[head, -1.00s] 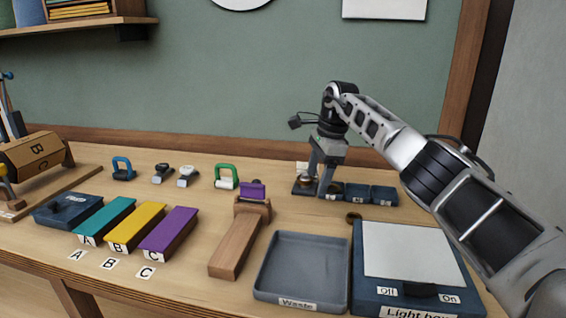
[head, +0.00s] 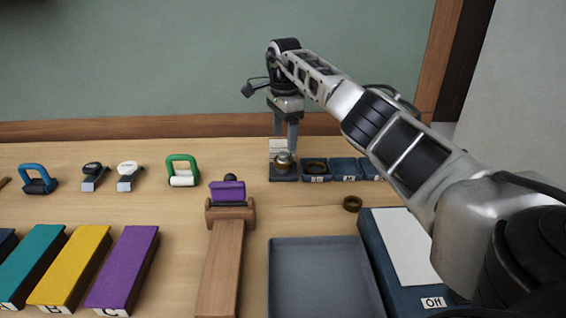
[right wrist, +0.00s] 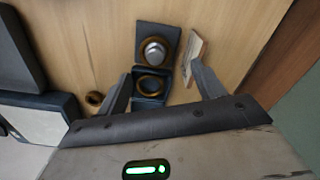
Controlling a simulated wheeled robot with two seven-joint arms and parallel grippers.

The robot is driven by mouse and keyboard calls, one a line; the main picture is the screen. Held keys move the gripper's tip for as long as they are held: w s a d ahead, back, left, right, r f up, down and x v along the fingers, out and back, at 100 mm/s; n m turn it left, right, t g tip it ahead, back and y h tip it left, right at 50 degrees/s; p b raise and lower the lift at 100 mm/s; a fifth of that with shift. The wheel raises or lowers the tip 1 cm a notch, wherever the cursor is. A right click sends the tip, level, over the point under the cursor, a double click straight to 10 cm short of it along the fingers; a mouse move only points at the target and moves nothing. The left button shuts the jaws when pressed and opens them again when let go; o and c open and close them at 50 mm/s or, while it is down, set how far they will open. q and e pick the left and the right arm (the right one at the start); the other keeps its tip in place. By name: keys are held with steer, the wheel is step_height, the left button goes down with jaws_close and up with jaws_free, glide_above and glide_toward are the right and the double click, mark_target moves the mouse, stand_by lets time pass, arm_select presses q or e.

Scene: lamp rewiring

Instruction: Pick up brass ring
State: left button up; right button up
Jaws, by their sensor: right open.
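Three brass-coloured rings show. One loose ring (head: 352,203) lies on the table left of the light box; it is also in the right wrist view (right wrist: 95,98). A second ring (head: 315,165) sits in a small blue tray (head: 317,178). A third brass ring (right wrist: 154,38) surrounds a silver dome (right wrist: 154,50) on a dark square base; in the head view this dome (head: 284,160) is below my right gripper (head: 285,143). My right gripper is open and empty, fingers pointing down. In the right wrist view its fingertips (right wrist: 162,70) straddle the dome and tray area. My left gripper is out of view.
More blue trays (head: 345,170) continue the row rightward. A small upright card (head: 278,147) stands behind the dome. A grey bin (head: 320,275) and light box (head: 375,255) are in front. A wooden stand with a purple block (head: 228,192) is to the left.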

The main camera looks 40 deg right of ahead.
mark_target(283, 154)
steer(key=shift+s+a+f+p, duration=0.1)
steer(key=shift+a+f+p, duration=0.05)
steer(key=shift+f, duration=0.8)
steer(key=shift+s+a+f+p, duration=0.1)
steer(key=shift+f+p, duration=0.05)
steer(key=shift+f, duration=0.85)
steer(key=shift+a+f+p, duration=0.15)
steer(key=shift+f, duration=0.8)
steer(key=c, duration=1.1)
steer(key=shift+r, duration=0.2)
